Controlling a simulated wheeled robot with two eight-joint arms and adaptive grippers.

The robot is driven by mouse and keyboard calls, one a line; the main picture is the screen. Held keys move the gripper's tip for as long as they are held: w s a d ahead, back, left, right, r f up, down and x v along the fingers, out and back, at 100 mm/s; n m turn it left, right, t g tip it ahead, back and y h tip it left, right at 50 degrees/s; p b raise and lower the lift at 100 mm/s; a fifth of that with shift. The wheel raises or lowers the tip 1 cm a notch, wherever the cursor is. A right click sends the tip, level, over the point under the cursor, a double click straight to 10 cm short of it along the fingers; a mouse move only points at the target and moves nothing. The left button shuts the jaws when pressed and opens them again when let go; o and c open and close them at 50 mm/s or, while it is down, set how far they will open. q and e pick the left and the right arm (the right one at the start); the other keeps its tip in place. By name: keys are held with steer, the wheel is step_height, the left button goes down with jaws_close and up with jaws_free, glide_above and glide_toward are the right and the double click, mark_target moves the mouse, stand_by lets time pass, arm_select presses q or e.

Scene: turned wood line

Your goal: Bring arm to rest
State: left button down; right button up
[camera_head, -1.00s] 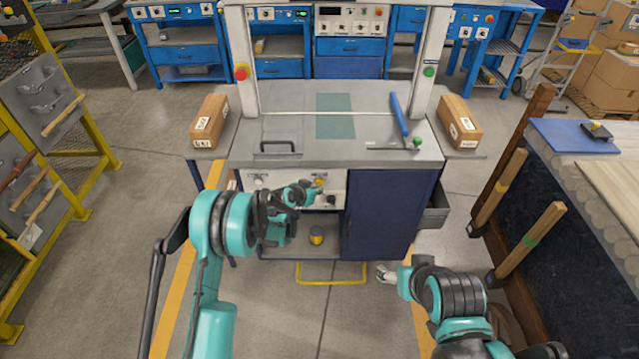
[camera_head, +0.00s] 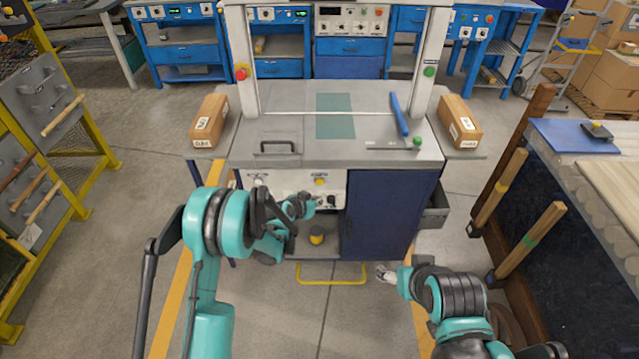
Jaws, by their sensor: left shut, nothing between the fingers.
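My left arm (camera_head: 215,235) comes in from the lower left and bends towards the front of the workstation. My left gripper (camera_head: 318,203) is small in the picture, in front of the control panel (camera_head: 285,181) and just below its yellow button (camera_head: 320,182). It is shut with nothing in it. My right arm (camera_head: 452,297) is folded low at the lower right. My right gripper (camera_head: 384,273) shows only as a small pale tip near the floor, right of the yellow floor bar; its fingers are too small to read.
The grey workstation top (camera_head: 285,100) carries a blue-handled lever (camera_head: 399,115). Cardboard boxes (camera_head: 209,122) (camera_head: 460,121) stand on its side shelves. Wooden posts (camera_head: 530,241) and a roller table (camera_head: 560,165) stand at right, a yellow rack (camera_head: 75,130) at left. Floor between is clear.

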arm_select(q)
steer(key=s+a+r+n+y, duration=0.1)
steer(key=s+a+r, duration=0.4)
steer(key=r, duration=0.4)
steer(key=s+a+r+n+y, duration=0.1)
steer(key=s+a+r, duration=0.2)
steer(key=s+r, duration=0.6)
steer(key=s+a+r+n+g+y, duration=0.1)
steer(key=s+a, duration=0.3)
steer(key=s, duration=0.8)
steer(key=s+a+r+n+g+y, duration=0.1)
steer(key=s+a, duration=0.4)
steer(key=s, duration=0.6)
steer(key=shift+s+a+r+n+y, duration=0.15)
steer(key=shift+s+r+n+y, duration=0.2)
steer(key=shift+n+y, duration=0.55)
